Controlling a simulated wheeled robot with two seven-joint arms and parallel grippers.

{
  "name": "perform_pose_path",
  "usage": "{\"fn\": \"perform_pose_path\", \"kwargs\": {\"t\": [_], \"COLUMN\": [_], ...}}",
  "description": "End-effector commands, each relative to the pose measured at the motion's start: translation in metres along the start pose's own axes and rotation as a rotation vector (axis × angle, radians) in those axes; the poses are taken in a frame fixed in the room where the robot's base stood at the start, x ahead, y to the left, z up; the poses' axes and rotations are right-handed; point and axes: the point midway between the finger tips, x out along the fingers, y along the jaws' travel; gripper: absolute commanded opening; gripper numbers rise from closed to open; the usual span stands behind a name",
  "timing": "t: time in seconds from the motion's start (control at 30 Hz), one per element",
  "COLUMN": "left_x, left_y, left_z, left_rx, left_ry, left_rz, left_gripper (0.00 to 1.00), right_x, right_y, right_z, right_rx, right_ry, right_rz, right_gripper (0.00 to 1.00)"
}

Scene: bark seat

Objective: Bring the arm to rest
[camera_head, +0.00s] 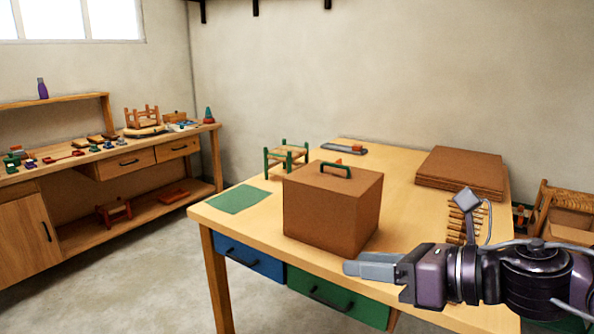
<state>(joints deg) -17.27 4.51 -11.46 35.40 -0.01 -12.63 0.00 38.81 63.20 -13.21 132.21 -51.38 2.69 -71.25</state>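My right gripper (372,267) reaches in from the right edge, in front of the table's near side, with its grey fingers pointing left. No gap shows between the fingers from this angle, so I cannot tell whether they are open or shut. I see nothing held in them. The fingertips are near the lower right corner of a brown box (325,217) with a green handle (336,171); whether they touch it is unclear. My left gripper is not in view.
The wooden table (400,190) bears a green mat (239,199), a small green-legged stool frame (286,158), a grey tray (344,149), stacked brown sheets (460,172) and a row of wooden pegs (458,222). A workbench (125,160) stands along the left wall. A chair (562,210) is at the right.

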Motion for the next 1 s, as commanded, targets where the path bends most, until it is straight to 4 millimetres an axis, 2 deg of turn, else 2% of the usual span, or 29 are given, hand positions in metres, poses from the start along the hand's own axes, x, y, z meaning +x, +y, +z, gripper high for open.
{"fn": "perform_pose_path", "kwargs": {"t": [0.13, 0.27, 0.37, 0.47, 0.5, 0.57, 0.6, 0.67, 0.7, 0.77, 0.83, 0.97, 1.0], "left_x": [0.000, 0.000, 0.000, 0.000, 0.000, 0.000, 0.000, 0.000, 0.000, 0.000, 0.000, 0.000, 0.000], "left_y": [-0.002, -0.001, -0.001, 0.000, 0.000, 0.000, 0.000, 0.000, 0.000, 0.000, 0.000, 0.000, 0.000], "left_z": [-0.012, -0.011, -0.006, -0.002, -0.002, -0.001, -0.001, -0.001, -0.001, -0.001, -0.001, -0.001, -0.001], "left_rx": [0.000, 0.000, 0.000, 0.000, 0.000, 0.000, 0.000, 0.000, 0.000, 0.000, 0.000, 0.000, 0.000], "left_ry": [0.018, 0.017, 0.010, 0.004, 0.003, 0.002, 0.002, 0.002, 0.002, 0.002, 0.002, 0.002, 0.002], "left_rz": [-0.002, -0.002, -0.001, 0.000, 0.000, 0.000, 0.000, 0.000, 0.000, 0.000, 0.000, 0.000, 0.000], "left_gripper": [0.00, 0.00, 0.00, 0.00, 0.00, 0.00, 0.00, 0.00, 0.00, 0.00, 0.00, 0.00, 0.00], "right_x": [0.012, 0.025, 0.035, 0.048, 0.053, 0.060, 0.064, 0.068, 0.070, 0.073, 0.074, 0.072, 0.070], "right_y": [-0.037, -0.082, -0.126, -0.177, -0.200, -0.233, -0.252, -0.277, -0.291, -0.309, -0.324, -0.336, -0.336], "right_z": [0.006, 0.004, -0.009, -0.038, -0.057, -0.089, -0.113, -0.152, -0.179, -0.222, -0.274, -0.373, -0.404], "right_rx": [0.219, 0.457, 0.670, 0.924, 1.038, 1.206, 1.312, 1.459, 1.553, 1.684, 1.828, 2.068, 2.135], "right_ry": [-0.067, -0.136, -0.194, -0.259, -0.287, -0.330, -0.358, -0.397, -0.422, -0.458, -0.499, -0.574, -0.599], "right_rz": [-0.002, -0.013, -0.033, -0.066, -0.086, -0.122, -0.146, -0.188, -0.219, -0.267, -0.326, -0.453, -0.495], "right_gripper": [0.34, 0.34, 0.34, 0.34, 0.34, 0.34, 0.34, 0.34, 0.34, 0.34, 0.34, 0.34, 0.34]}}
